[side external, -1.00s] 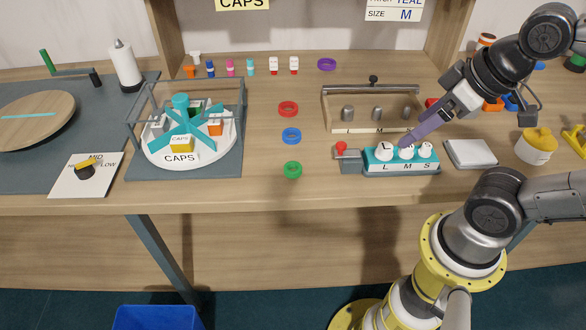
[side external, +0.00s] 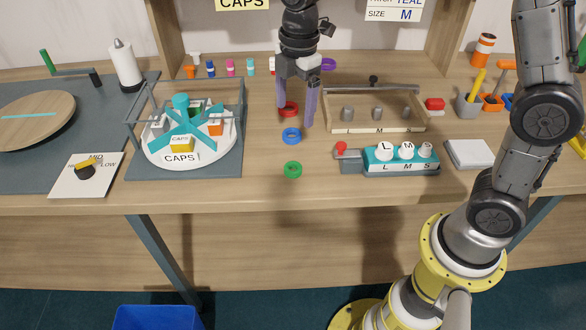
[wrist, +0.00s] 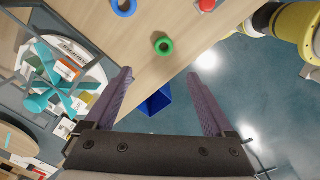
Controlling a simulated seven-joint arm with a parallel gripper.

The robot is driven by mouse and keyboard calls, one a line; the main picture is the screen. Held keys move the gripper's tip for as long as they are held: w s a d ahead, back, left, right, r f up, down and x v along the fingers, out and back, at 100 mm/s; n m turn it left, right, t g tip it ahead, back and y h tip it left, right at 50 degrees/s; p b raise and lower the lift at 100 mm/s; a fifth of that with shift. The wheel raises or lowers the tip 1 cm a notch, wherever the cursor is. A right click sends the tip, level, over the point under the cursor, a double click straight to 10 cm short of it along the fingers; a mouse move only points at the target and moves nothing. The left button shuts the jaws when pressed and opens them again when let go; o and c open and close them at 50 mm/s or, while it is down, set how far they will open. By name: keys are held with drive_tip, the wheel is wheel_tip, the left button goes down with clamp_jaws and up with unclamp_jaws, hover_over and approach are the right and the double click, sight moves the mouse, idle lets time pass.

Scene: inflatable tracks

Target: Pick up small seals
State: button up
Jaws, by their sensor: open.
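Several coloured rings that look like seals lie on the wooden bench. The red ring (side external: 288,110), blue ring (side external: 291,136) and green ring (side external: 293,170) form a column in the middle. A purple ring (side external: 329,64) lies further back. No ring bears a readable size mark. My gripper (side external: 296,122) points down, open and empty, with its purple fingers spread around the red and blue ring area in the side view and partly covering the red ring. In the wrist view my gripper (wrist: 160,75) has nothing between its fingers; the green ring (wrist: 162,46) and blue ring (wrist: 123,8) appear beyond the fingertips.
A caged carousel marked CAPS (side external: 180,157) stands left. A teal block (side external: 400,167) with white L, M, S knobs stands right, below a wooden tray (side external: 375,128) with grey pegs. Small bottles (side external: 230,68) line the back. A blue bin (side external: 155,317) is on the floor.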

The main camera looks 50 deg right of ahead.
hover_over(293, 162)
drive_tip(key=s+a, duration=0.1)
drive_tip(key=shift+g, duration=0.3)
wheel_tip(293, 162, down, 10)
drive_tip(key=shift+a+f, duration=0.1)
drive_tip(key=shift+a, duration=0.05)
drive_tip(key=shift+f, duration=2.95)
clamp_jaws()
